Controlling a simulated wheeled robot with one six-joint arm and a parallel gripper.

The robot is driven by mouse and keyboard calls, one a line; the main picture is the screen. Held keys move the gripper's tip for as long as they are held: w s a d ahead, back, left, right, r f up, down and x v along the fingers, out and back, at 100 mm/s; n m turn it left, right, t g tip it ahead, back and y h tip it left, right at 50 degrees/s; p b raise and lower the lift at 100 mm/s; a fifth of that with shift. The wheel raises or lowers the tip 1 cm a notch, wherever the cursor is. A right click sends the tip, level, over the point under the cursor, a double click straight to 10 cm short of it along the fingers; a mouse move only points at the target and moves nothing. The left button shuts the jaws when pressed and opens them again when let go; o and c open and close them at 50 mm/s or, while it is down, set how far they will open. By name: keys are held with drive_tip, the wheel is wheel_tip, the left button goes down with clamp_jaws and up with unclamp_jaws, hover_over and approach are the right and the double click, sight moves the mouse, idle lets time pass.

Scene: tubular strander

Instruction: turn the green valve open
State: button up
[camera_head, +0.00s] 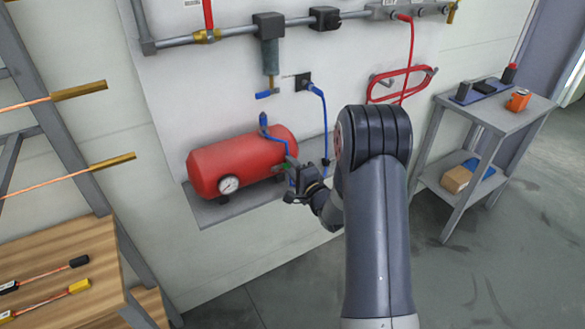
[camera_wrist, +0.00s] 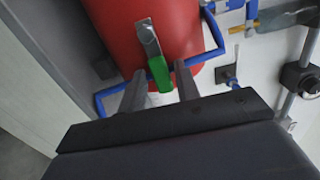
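The green valve shows in the wrist view as a lever with a grey metal arm and a green grip (camera_wrist: 160,73). It lies in front of the red tank (camera_wrist: 130,28), by a blue pipe (camera_wrist: 215,45). My gripper (camera_wrist: 160,83) is open, with one finger on each side of the green grip and small gaps showing. I cannot tell whether the fingertips reach past the grip. In the head view my gripper (camera_head: 292,182) is at the right end of the red tank (camera_head: 235,161); the valve there is small and partly hidden by my gripper.
A pressure gauge (camera_head: 229,184) sits on the tank's front. The tank rests on a grey shelf (camera_head: 225,213) at the wall. A blue hose (camera_head: 324,125) hangs just right of my gripper. A wooden bench (camera_head: 65,262) stands left and a grey cart (camera_head: 505,115) right.

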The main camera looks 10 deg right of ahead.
drive_tip(key=shift+o, duration=0.8)
drive_tip(key=b+v, duration=0.2)
drive_tip(key=v, duration=0.8)
drive_tip(key=shift+s+d, duration=0.15)
drive_tip(key=shift+s, duration=0.25)
drive_tip(key=w+a+n+p, duration=0.1)
drive_tip(key=w+a+p, duration=0.2)
drive_tip(key=w, duration=0.7)
drive_tip(key=shift+w+a+r, duration=0.15)
drive_tip(key=shift+a+r, duration=0.05)
drive_tip(key=shift+r, duration=0.15)
drive_tip(key=shift+f, duration=0.15)
